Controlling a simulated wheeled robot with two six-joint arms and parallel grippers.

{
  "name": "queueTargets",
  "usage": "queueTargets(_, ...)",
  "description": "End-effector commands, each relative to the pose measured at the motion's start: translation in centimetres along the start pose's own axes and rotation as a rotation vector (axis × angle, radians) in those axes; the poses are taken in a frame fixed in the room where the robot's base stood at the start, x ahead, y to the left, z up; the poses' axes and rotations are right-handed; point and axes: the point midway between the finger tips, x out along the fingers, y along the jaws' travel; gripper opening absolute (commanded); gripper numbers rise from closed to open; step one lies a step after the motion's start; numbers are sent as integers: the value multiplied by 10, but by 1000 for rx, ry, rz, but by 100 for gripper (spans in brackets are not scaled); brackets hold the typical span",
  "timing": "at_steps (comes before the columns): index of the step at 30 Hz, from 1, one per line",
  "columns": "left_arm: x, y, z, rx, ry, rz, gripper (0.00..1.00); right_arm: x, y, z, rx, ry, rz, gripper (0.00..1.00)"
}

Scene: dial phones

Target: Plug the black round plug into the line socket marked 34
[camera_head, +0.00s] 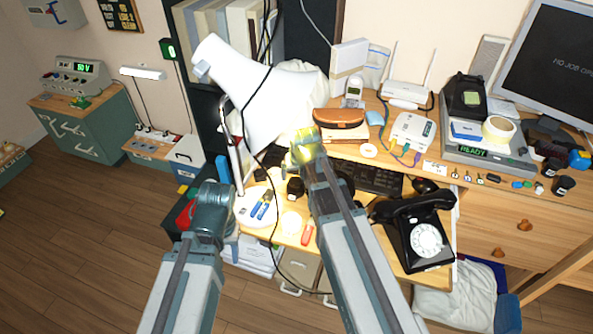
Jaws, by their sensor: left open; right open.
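I cannot clearly make out a black round plug or a socket marked 34. A small white box (411,132) with coloured cables stands on the desk; its markings are too small to read. A black dial phone (419,233) sits at the desk's lower part, right of my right arm. A small black object (295,188) lies left of my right forearm; I cannot tell what it is. My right gripper (306,144) is open, brightly lit, over the desk near a brown case; its fingertips are blurred by glare. My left gripper (212,200) is open, lower left, beside a white round plate.
A white lamp (255,92) and its hanging black cable stand close to my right gripper. A keyboard (375,180), a brown case (340,119), a router (406,93) and a monitor (550,62) crowd the desk. The wooden floor (85,230) at left is clear.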

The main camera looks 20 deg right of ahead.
Motion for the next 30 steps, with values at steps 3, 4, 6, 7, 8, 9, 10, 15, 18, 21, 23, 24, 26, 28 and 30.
queueTargets(3,-27,-3,2,0,0,0,50,-29,0,-2,0,0,0,91)
queueTargets(4,-32,-3,2,0,0,0,50,-34,0,-2,0,0,0,91)
queueTargets(6,-42,-4,2,0,0,0,50,-45,0,-2,0,0,0,91)
queueTargets(7,-47,-4,3,-1,0,0,50,-50,0,-2,0,0,0,91)
queueTargets(8,-51,-5,3,-1,0,0,50,-55,0,-2,0,0,0,91)
queueTargets(9,-57,-5,3,-1,0,0,50,-61,0,-2,0,0,0,91)
queueTargets(10,-61,-6,4,-1,0,0,50,-66,0,-2,0,0,0,91)
queueTargets(15,-74,-7,4,-1,0,0,50,-81,0,-1,0,0,0,91)
queueTargets(18,-76,-7,4,-1,0,0,50,-83,0,0,0,0,0,91)
queueTargets(21,-75,-7,4,-1,0,0,50,-82,0,0,0,0,0,91)
queueTargets(23,-75,-7,4,-1,0,0,50,-82,0,0,0,0,0,91)
queueTargets(24,-75,-7,4,-1,0,0,50,-82,0,0,0,0,0,91)
queueTargets(26,-75,-7,4,-1,0,0,50,-82,0,0,0,0,0,91)
queueTargets(28,-75,-7,4,-1,0,0,50,-82,0,0,0,0,0,91)
queueTargets(30,-75,-7,4,-1,0,0,50,-82,0,0,0,0,0,91)
